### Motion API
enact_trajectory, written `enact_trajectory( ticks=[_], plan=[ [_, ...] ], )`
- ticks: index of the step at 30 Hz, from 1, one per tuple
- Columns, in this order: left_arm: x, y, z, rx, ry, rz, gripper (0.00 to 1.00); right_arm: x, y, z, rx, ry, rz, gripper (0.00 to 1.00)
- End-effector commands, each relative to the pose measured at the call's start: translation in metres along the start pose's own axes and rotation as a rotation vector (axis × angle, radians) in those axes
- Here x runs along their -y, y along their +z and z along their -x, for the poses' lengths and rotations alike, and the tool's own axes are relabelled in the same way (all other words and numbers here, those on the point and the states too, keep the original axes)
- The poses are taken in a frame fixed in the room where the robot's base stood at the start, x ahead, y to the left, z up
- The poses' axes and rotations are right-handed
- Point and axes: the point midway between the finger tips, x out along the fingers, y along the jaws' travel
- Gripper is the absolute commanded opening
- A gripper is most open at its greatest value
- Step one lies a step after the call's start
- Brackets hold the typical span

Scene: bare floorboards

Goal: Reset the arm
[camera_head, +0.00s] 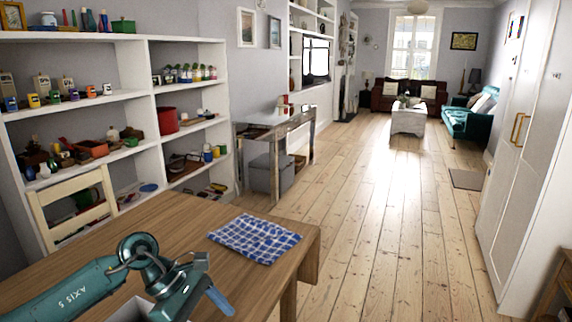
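My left arm (75,292), teal with dark joints, reaches in from the lower left over the wooden table. It is bent at the joint near the table's front. My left gripper (212,290) is at its end, close to the bottom edge of the picture. Its fingers are seen at an angle and partly hidden, so I cannot tell whether it is open or shut. My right arm and gripper are not in view.
The wooden table (180,228) holds a blue-and-white checked cloth (255,238), right of the gripper. A pale box edge (130,312) shows below the arm. A chair (75,205) and white shelves (190,50) stand behind. The floorboards (385,220) to the right are clear.

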Motion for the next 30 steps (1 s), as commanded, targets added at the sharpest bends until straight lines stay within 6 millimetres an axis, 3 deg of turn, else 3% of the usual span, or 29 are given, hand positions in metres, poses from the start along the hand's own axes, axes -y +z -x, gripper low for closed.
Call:
enact_trajectory(
  ticks=[1, 3, 6, 9, 11, 14, 17, 19, 20, 24, 27, 30],
  plan=[
    [0.010, 0.031, -0.026, 0.171, -0.004, 0.084, 0.81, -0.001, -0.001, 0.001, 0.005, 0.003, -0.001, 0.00],
    [0.019, 0.075, -0.046, 0.428, -0.003, 0.253, 0.81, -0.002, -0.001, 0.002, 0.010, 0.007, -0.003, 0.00],
    [0.024, 0.123, -0.052, 0.778, -0.027, 0.552, 0.81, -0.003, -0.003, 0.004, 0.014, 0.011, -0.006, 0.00],
    [0.021, 0.145, -0.044, 1.104, -0.076, 0.912, 0.81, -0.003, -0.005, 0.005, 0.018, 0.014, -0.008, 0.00],
    [0.018, 0.143, -0.037, 1.287, -0.116, 1.152, 0.81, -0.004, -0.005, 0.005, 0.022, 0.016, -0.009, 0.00],
    [0.015, 0.119, -0.032, 1.566, -0.195, 1.581, 0.81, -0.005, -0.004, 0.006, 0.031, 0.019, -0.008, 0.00],
    [0.024, 0.073, -0.041, 1.811, -0.284, 2.044, 0.81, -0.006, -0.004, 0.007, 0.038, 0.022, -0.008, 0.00],
    [0.043, 0.036, -0.056, 1.959, -0.348, 2.375, 0.81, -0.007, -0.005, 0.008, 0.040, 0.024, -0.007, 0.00],
    [0.054, 0.021, -0.064, -1.889, 0.352, -2.356, 0.81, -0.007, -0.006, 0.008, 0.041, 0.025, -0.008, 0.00],
    [0.112, -0.030, -0.102, -1.449, 0.314, -2.014, 0.81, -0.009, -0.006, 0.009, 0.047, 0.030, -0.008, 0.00],
    [0.144, -0.046, -0.120, -1.271, 0.291, -1.856, 0.81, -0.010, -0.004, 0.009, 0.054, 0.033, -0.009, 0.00],
    [0.163, -0.053, -0.130, -1.179, 0.278, -1.770, 0.81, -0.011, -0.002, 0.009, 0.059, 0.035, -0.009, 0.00]
  ],
)
